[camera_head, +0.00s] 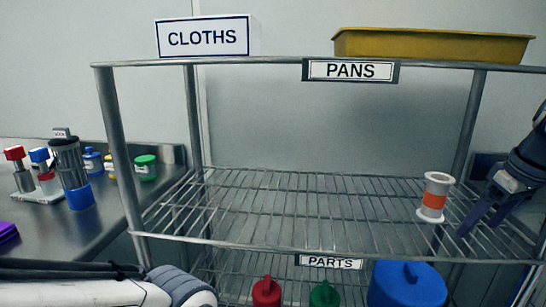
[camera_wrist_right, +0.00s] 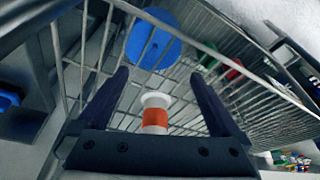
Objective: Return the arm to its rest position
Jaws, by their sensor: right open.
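My right gripper (camera_head: 478,212) is at the right end of the middle wire shelf, open and empty. A white spool-shaped part with an orange band (camera_head: 433,200) stands upright on that shelf, just left of the gripper. In the right wrist view the spool (camera_wrist_right: 155,115) shows between the two open fingers (camera_wrist_right: 165,100) with gaps on both sides, apart from them. My left arm (camera_head: 110,285) crosses the bottom left of the head view. Its gripper is not in view.
The wire shelf (camera_head: 290,205) is otherwise bare. A yellow pan (camera_head: 430,46) and a CLOTHS box (camera_head: 207,37) sit on the top shelf. Red (camera_head: 266,292), green (camera_head: 324,295) and blue (camera_head: 407,288) lidded items stand below. Bottles stand on the left counter (camera_head: 75,235).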

